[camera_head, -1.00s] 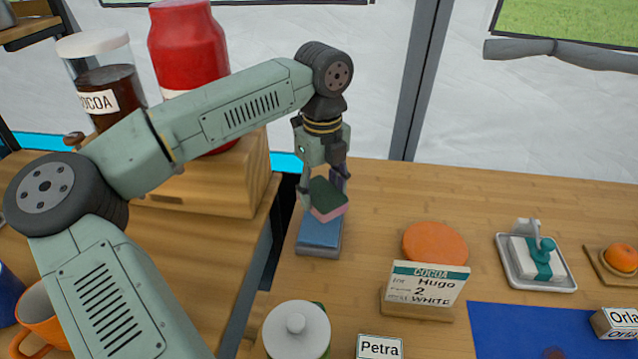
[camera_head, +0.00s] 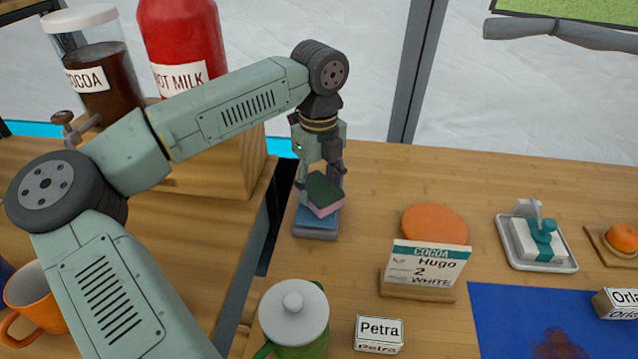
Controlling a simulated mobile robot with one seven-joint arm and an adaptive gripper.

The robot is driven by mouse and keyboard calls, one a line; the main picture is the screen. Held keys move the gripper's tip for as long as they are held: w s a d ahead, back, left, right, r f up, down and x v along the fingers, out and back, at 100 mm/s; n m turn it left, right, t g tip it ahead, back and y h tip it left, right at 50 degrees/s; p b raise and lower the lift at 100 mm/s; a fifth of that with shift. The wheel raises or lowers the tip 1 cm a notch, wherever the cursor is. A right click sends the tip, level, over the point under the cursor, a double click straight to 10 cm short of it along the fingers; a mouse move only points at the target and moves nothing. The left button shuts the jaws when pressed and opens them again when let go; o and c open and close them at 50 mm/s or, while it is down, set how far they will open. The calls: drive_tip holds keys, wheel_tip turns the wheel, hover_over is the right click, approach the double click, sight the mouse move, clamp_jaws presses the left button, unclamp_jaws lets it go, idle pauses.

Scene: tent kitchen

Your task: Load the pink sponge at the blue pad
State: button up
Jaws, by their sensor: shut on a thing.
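The pink sponge (camera_head: 327,207) has a dark green top layer and a pink lower layer. My gripper (camera_head: 321,180) points down and is shut on the sponge, with a finger on each side. The sponge is tilted and sits over the blue pad (camera_head: 312,219), which lies in a grey tray near the left edge of the wooden counter. The sponge hides the back part of the pad. I cannot tell whether the sponge touches the pad.
A lidded green pot (camera_head: 294,315) and a Petra name block (camera_head: 379,333) stand in front. An orange disc (camera_head: 434,224), a cocoa order card (camera_head: 426,266), a gift-like box on a tray (camera_head: 537,240) and a blue mat (camera_head: 520,325) lie to the right. Counter behind the disc is clear.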

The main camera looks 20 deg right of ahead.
drive_tip(key=shift+f+b, duration=0.9)
drive_tip(key=shift+b, duration=0.05)
idle(2.1)
drive_tip(key=shift+r+p, duration=1.85)
drive_tip(key=shift+r, duration=1.7)
